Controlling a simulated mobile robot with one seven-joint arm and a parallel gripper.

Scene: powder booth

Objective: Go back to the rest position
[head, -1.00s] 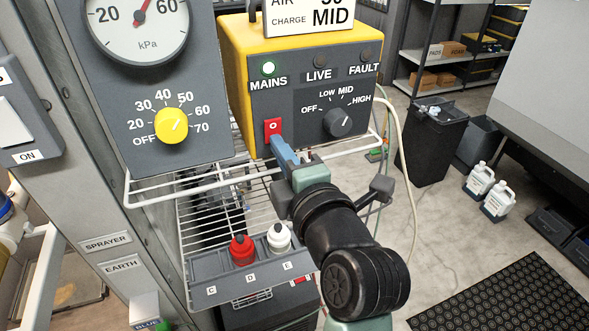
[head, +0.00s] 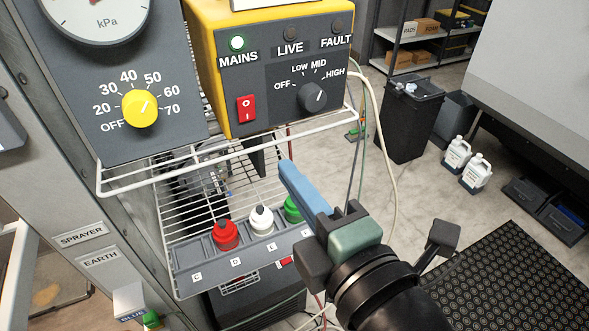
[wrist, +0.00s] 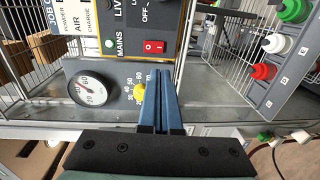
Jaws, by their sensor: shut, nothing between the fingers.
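My gripper (head: 288,170) is in the lower middle of the head view, its blue fingers pointing up and left, in front of the wire shelf. In the wrist view the two fingers (wrist: 164,76) are close together with nothing between them. The yellow and grey control box (head: 228,101) stands above and behind the fingers. The switch also shows in the wrist view (wrist: 154,47).
The wire shelf (head: 128,182) edge runs below the box. A rack (head: 181,284) holds red, white and green-topped items left of my gripper. Cables hang behind. Open floor (head: 345,190) lies to the right, with a black bin (head: 408,125), white jugs and a dark mat (head: 520,275).

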